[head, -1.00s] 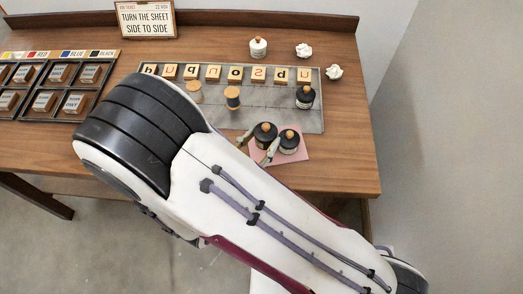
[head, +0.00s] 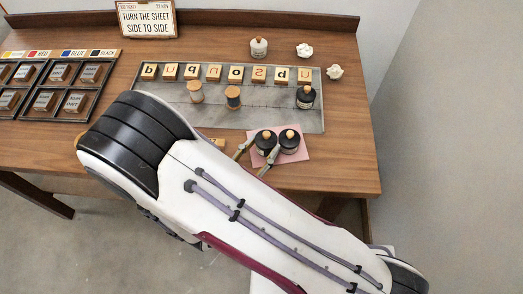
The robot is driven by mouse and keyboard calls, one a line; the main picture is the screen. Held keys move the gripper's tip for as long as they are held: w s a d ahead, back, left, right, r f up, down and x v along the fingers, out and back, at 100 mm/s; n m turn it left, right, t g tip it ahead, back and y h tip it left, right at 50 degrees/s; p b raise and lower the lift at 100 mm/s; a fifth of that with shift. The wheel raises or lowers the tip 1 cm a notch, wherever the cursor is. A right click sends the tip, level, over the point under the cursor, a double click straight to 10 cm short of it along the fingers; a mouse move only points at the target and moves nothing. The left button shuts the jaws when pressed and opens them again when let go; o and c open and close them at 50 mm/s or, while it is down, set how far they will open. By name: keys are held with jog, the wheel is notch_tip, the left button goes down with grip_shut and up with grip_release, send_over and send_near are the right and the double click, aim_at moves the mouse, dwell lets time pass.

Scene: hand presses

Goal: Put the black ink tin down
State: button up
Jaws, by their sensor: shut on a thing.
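A black ink tin (head: 266,140) with a tan knob on top is between the two fingers of my gripper (head: 260,147), which is shut on it. It is upright at the left part of a pink sheet (head: 302,156) near the table's front edge. I cannot tell whether its base touches the sheet. A second, similar black tin (head: 289,141) stands on the sheet just to its right, very close or touching. A third black tin (head: 305,97) stands on the right end of the grey slab (head: 275,118). My arm hides the sheet's lower left.
Lettered tiles (head: 235,73) line the slab's back edge. A white jar (head: 259,47) and crumpled paper balls (head: 304,50) are behind. A type case (head: 50,88) is at left. Bare table (head: 345,150) lies right of the sheet.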

jog(key=shift+f, duration=1.05)
jog(key=shift+f, duration=0.1)
jog(key=o, duration=1.3)
jog(key=shift+s+a+r, duration=0.2)
jog(key=shift+s+a, duration=0.1)
jog(key=shift+s, duration=0.2)
jog(key=v, duration=1.1)
jog(key=shift+d, duration=0.1)
jog(key=shift+w, duration=0.1)
